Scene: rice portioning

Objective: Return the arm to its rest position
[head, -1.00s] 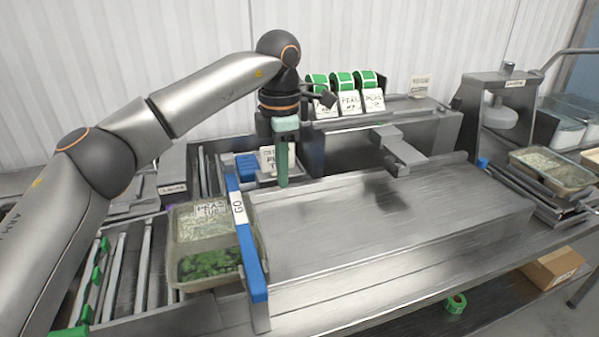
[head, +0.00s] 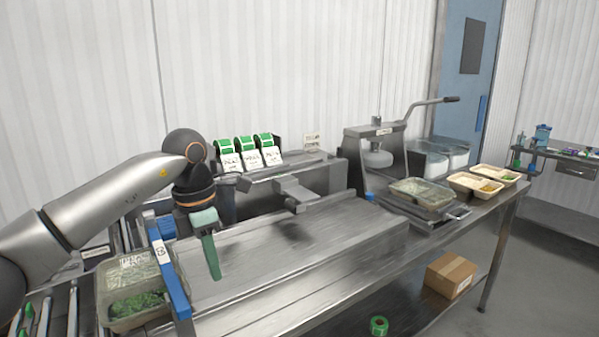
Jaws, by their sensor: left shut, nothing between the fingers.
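My left arm reaches in from the left in the head view. Its gripper (head: 213,262) is shut and empty, with its green fingers pointing down above the left part of the steel work surface (head: 300,250). It is just right of the blue bar (head: 171,275). A clear-lidded tray with green contents (head: 137,302) sits left of the blue bar, apart from the gripper. My right gripper is not in view.
Green label rolls (head: 245,143) stand on a back shelf. A lever press (head: 377,150) stands to the right, with a lidded tray (head: 424,192) and open food trays (head: 475,184) near it. A cardboard box (head: 450,275) is below. The middle of the work surface is clear.

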